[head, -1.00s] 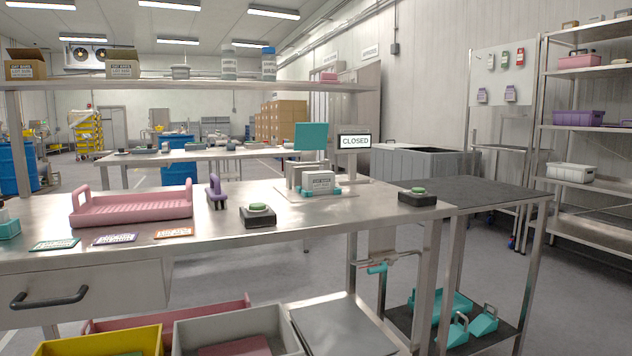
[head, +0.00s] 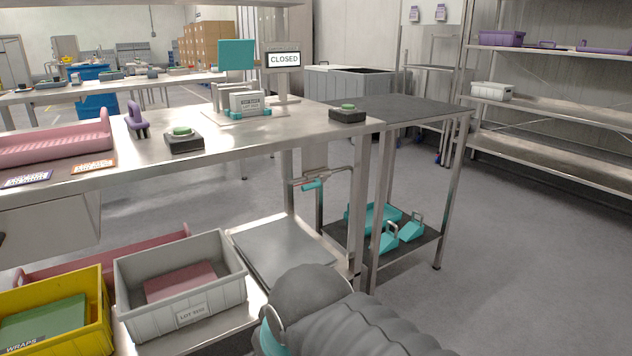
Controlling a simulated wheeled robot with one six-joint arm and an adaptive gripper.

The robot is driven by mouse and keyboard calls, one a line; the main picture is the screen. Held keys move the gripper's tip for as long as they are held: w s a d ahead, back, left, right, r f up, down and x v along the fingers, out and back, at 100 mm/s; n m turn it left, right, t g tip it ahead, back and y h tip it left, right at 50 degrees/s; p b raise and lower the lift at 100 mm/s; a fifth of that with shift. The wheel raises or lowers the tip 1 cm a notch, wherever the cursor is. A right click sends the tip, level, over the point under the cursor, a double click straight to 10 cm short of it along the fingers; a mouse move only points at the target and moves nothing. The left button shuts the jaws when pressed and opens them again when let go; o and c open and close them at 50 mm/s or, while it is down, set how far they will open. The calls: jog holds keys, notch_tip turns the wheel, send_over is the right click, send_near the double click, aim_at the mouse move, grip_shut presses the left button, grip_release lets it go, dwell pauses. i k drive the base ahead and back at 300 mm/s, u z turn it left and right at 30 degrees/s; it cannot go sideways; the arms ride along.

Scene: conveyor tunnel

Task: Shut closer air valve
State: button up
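What looks like the air valve is a teal lever (head: 312,184) on a thin metal pipe under the right end of the steel bench, in the head view. The lever lies roughly along the pipe; its exact setting is too small to tell. Above it on the bench stands a small device (head: 247,104) with a raised teal plate (head: 236,56), beside a sign (head: 283,59) reading CLOSED. My grey ribbed arm shows at the bottom centre, below and in front of the valve. My gripper's fingers are not visible.
A grey bin (head: 190,318), a yellow bin (head: 98,318) and a flat grey plate (head: 280,250) fill the lower shelf. A dark-topped side table (head: 405,110) stands right; the floor (head: 530,270) beyond is clear.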

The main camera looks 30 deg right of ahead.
aim_at(315, 183)
jog(key=k, duration=0.6)
jog(key=z, duration=0.8)
jog(key=i, duration=0.9)
jog(key=z, duration=0.35)
